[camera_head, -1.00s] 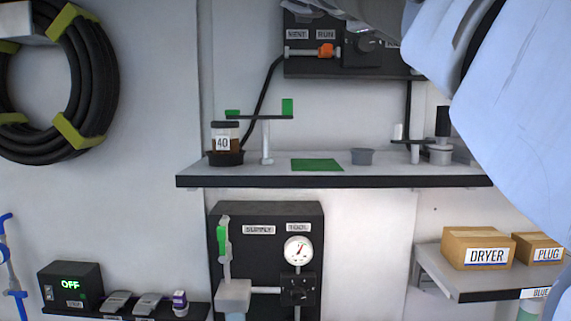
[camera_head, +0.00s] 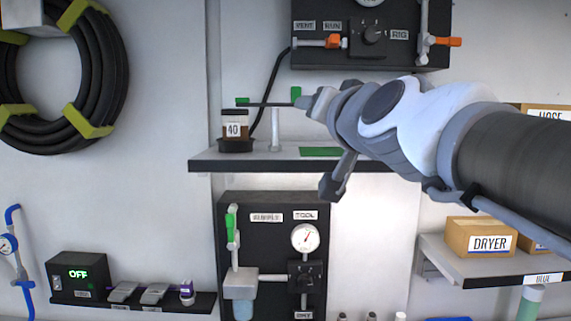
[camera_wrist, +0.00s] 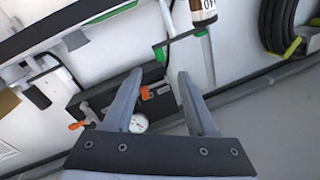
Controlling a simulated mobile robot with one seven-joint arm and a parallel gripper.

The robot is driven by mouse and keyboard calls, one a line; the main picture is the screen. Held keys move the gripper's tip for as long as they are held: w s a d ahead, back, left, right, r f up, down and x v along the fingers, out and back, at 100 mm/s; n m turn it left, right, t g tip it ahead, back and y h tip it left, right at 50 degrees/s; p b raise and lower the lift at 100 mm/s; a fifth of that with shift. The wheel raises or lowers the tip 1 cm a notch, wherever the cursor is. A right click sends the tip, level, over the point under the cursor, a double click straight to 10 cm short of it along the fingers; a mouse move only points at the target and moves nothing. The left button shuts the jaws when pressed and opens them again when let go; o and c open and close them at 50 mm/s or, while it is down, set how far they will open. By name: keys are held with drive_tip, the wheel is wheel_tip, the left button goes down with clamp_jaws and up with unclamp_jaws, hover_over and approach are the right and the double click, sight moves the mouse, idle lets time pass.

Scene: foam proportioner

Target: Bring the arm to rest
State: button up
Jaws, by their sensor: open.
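My arm reaches in from the right in the head view. Its wrist end hangs in front of the shelf (camera_head: 250,167) and hides the shelf's right part. In the wrist view my gripper (camera_wrist: 158,82) shows two grey fingers spread apart with nothing between them. Beyond the fingers are a dark panel, orange handles and a round gauge (camera_wrist: 138,123). I cannot tell how near the fingers are to these things.
A jar marked 40 (camera_head: 234,128) stands on the shelf beside a green-ended stand (camera_head: 277,128). Above is a panel with orange handles (camera_head: 333,41); below is a gauge panel (camera_head: 262,205). A DRYER box (camera_head: 480,238) sits on a lower right shelf.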

drive_tip(key=s+d+f+n+g+h, duration=0.1)
drive_tip(key=s+d+f+g, duration=0.2)
drive_tip(key=f, duration=0.9)
drive_tip(key=s+d+f+n+g+h, duration=0.1)
drive_tip(key=s+d+f+g, duration=0.2)
drive_tip(key=s+f, duration=0.7)
drive_tip(key=s+d+f+g+h+b, duration=0.1)
drive_tip(key=s+d+f+g, duration=0.2)
drive_tip(key=f, duration=1.1)
drive_tip(key=s+g, duration=0.3)
drive_tip(key=shift+s+f+n+h, duration=0.25)
drive_tip(key=shift+s+n+h, duration=0.05)
drive_tip(key=shift+s+n, duration=0.1)
